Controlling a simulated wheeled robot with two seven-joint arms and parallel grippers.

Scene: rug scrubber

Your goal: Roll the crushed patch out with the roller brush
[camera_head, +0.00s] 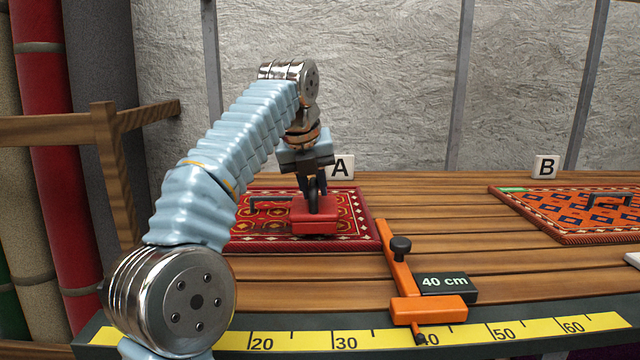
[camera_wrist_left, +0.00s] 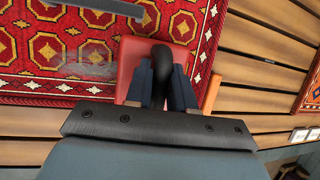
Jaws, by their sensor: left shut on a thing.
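My left gripper (camera_head: 312,186) is shut on the black handle of a red block-shaped tool (camera_head: 314,222). The tool is at the right part of the red patterned rug by label A. No roller shows on it, and its underside is hidden. In the left wrist view the gripper (camera_wrist_left: 166,92) closes around the black handle, with the red body (camera_wrist_left: 132,58) beyond it. A dull greyish area (camera_wrist_left: 88,66) shows on the rug (camera_wrist_left: 40,48) left of the tool; I cannot tell if it is the crushed patch. My right gripper is not in view.
A dark bar (camera_head: 270,200) stands over rug A. An orange gauge (camera_head: 394,270) with a 40 cm plate (camera_head: 446,284) stands right of it, above a yellow ruler (camera_head: 290,340). An orange rug (camera_head: 580,215) lies by label B (camera_head: 545,167). Bare slats separate the rugs.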

